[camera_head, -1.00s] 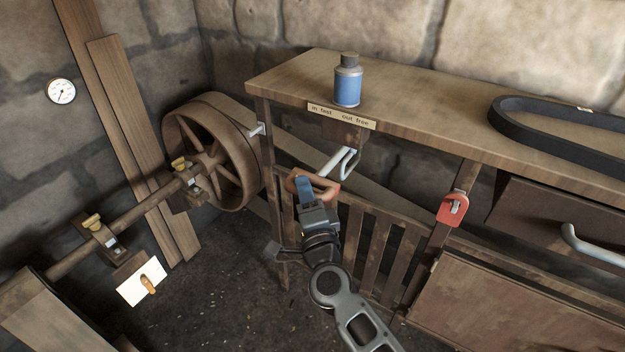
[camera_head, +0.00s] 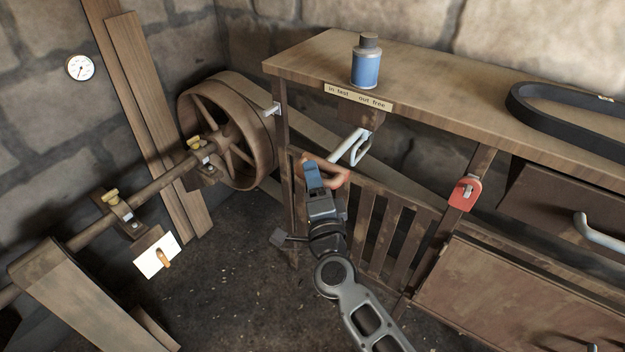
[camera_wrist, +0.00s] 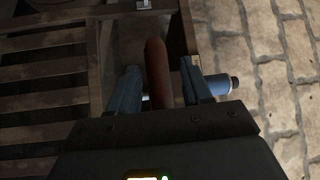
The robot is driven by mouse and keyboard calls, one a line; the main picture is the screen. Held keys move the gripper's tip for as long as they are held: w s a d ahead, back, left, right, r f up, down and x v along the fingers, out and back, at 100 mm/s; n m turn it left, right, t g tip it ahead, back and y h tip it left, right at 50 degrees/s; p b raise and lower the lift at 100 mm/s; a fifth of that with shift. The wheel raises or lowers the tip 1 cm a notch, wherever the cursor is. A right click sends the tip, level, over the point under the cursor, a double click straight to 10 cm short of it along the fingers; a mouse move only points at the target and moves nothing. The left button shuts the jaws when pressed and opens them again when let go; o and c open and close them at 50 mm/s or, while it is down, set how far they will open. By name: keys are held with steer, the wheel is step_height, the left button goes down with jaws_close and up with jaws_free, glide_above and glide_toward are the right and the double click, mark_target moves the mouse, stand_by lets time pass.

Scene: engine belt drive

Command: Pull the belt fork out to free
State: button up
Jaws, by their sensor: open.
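The belt fork has a pale metal fork end (camera_head: 350,148) below the bench's front edge and a reddish-brown wooden handle (camera_head: 336,176). A label (camera_head: 358,97) above reads "in fast", "out free". My gripper (camera_head: 317,172) is at the handle, with a blue finger in front of it. In the wrist view, the handle (camera_wrist: 156,65) stands between the two open blue fingers. A gap shows beside the handle; whether either finger touches it is unclear. The handle's lower end is hidden by the gripper body.
A blue can (camera_head: 366,65) stands on the bench (camera_head: 440,88), near a black belt (camera_head: 560,125). A slatted guard (camera_head: 385,225) is behind my arm. A red-plated switch (camera_head: 465,192) is right. A spoked pulley (camera_head: 225,130) is left.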

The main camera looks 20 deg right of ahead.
steer(key=s+a+f, duration=0.1)
steer(key=s, duration=0.6)
steer(key=shift+s+a+b, duration=0.15)
steer(key=shift+s+b, duration=0.1)
steer(key=shift+b, duration=0.05)
steer(key=s+d+f+n+g+y, duration=0.15)
steer(key=s+n, duration=0.25)
steer(key=s, duration=0.7)
steer(key=s+d+n, duration=0.2)
steer(key=s+n, duration=0.2)
steer(key=s, duration=0.6)
steer(key=s+r+n+g, duration=0.1)
steer(key=s+r+n, duration=0.1)
steer(key=s, duration=0.4)
steer(key=s+d+r+n+g+y, duration=0.1)
steer(key=s+r+n, duration=0.2)
steer(key=s, duration=0.3)
steer(key=s+d+r+n+g, duration=0.1)
steer(key=s+r+n, duration=0.2)
steer(key=s+n, duration=0.2)
steer(key=shift+s+r, duration=0.2)
steer(key=shift+s, duration=0.4)
stand_by(1.1)
